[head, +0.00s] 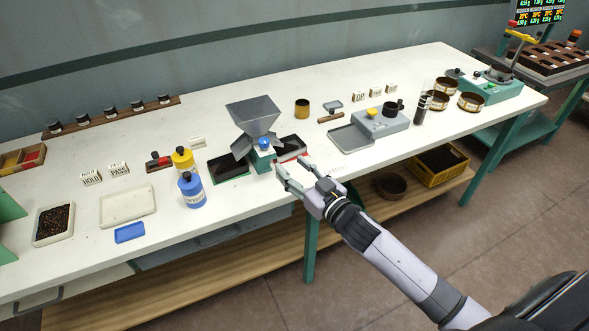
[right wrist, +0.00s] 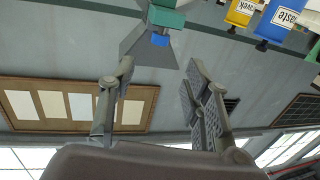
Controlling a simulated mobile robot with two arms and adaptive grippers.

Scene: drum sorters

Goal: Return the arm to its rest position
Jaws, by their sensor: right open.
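My right arm (head: 395,260) reaches in from the lower right of the head view. Its gripper (head: 289,164) is open with nothing between the fingers, at the table's front edge just in front of the sorter with the grey hopper (head: 253,112). In the right wrist view the two fingers of the gripper (right wrist: 158,68) stand wide apart. The sorter's green body (right wrist: 166,17) and blue knob (right wrist: 160,40) show upside down beyond them. My left gripper is not in view.
A yellow crate (head: 438,166) sits on the lower shelf. The floor in front is clear.

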